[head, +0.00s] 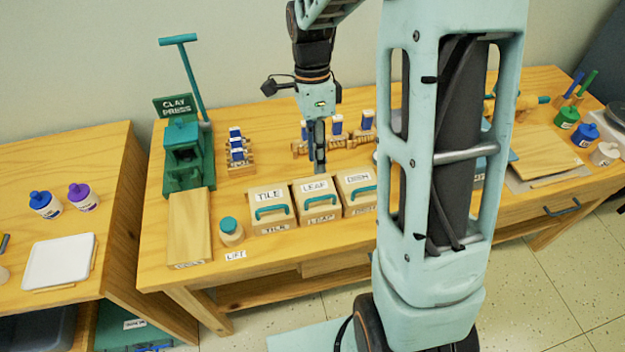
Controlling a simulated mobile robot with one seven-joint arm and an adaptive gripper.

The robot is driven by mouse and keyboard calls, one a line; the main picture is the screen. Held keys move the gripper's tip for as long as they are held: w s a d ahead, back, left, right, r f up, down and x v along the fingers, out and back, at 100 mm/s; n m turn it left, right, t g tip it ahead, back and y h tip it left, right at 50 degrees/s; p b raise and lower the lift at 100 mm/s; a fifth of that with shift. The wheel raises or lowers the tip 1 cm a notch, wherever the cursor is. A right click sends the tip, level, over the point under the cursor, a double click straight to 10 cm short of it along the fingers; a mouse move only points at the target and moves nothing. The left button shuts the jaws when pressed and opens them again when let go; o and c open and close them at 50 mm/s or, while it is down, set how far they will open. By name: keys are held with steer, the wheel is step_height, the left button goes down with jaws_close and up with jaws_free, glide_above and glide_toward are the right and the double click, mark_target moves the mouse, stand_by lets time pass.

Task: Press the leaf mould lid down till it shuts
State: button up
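The leaf mould (319,208) is a pale wooden box labelled LEAF, standing between the TILE mould and the DISH mould on the wooden workbench. Its lid (314,186) lies on top, with a teal handle (319,198) at the front. I cannot tell from here whether a small gap is left under the lid. My gripper (319,168) points down over the back part of this lid, and its fingers look closed together with nothing between them. Whether the fingertips touch the lid is not clear.
The TILE mould (269,211) and DISH mould (357,189) stand close on either side. A small teal-capped jar (231,232) is at the front left. The green clay press (184,150) is further left. Blue-and-white stamps (337,128) on a wooden rack are behind.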

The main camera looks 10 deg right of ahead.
mark_target(319, 197)
steer(key=f, duration=0.3)
steer(key=s+f, duration=0.1)
steer(key=f, duration=0.2)
steer(key=s+f, duration=0.1)
steer(key=f, duration=0.3)
steer(key=shift+c, duration=0.4)
jaws_close()
